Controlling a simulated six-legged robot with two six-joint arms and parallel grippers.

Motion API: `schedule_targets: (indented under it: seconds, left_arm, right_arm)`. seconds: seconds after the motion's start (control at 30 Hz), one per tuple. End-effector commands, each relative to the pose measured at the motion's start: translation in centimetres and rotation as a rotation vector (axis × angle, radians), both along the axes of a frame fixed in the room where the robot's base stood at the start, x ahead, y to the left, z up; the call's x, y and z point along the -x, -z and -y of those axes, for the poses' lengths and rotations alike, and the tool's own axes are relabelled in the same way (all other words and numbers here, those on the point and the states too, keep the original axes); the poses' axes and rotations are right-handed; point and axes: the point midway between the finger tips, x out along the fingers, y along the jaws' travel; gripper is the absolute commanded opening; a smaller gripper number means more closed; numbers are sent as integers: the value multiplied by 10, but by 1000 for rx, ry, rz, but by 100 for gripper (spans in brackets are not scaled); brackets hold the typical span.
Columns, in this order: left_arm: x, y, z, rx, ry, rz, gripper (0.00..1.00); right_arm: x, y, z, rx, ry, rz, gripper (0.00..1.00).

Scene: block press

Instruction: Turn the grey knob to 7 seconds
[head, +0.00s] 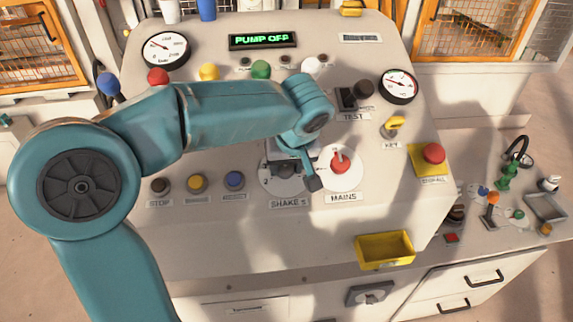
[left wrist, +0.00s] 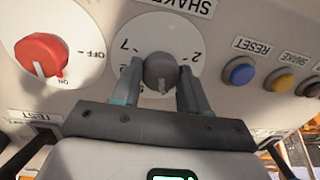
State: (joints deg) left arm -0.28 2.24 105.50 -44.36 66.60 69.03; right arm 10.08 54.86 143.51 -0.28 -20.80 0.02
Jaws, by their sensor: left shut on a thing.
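The grey knob (left wrist: 160,72) sits at the centre of a white round dial (left wrist: 150,28), which reads upside down in the left wrist view. A 7 shows to the knob's upper left and a 2 to its right. In the head view my left gripper (head: 289,170) covers the knob above the SHAKE S label (head: 288,203). My right gripper is not in view.
The red MAINS knob (head: 341,163) is close to the right of my gripper. STOP (head: 160,186), yellow (head: 197,183) and blue (head: 234,180) buttons line the left. The display (head: 263,40) reads PUMP OFF. A yellow bin (head: 385,251) sits low on the right.

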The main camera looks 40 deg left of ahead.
Motion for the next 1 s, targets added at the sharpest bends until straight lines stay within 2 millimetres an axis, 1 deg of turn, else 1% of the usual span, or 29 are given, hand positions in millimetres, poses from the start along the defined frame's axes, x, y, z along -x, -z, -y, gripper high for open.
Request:
schedule_targets:
  seconds: [0.4, 1.0]
  left_arm:
    - [-1, 0, 0, -98, 339, -114, 13]
    - [0, -1, 1, -246, 858, -297, 13]
  right_arm:
    - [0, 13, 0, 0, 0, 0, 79]
    - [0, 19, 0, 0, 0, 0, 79]
